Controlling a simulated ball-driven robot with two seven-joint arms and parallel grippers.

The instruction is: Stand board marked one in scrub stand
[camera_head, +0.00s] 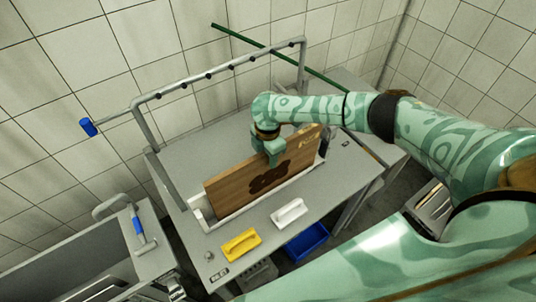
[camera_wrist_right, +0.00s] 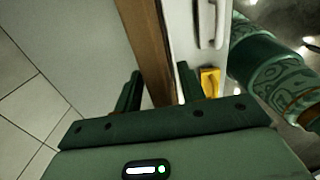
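A brown wooden board (camera_head: 225,187) with a dark blotchy mark and a small pale mark near its upper right corner stands on its long edge in a narrow white trough-like stand (camera_head: 199,207) on the grey table. I cannot read a number on it. My right gripper (camera_head: 272,154) is at the board's top edge, right of its middle. In the right wrist view the board (camera_wrist_right: 147,45) runs between the fingers of that gripper (camera_wrist_right: 160,88). Whether both fingers press on it is not clear. My left gripper is not in view.
A yellow-handled brush (camera_head: 241,245) and a white-handled one (camera_head: 290,213) lie in front of the stand. A grey rail frame (camera_head: 220,70) rises behind it. A blue bin (camera_head: 307,241) is below the front edge. A sink unit (camera_head: 90,262) is at the left.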

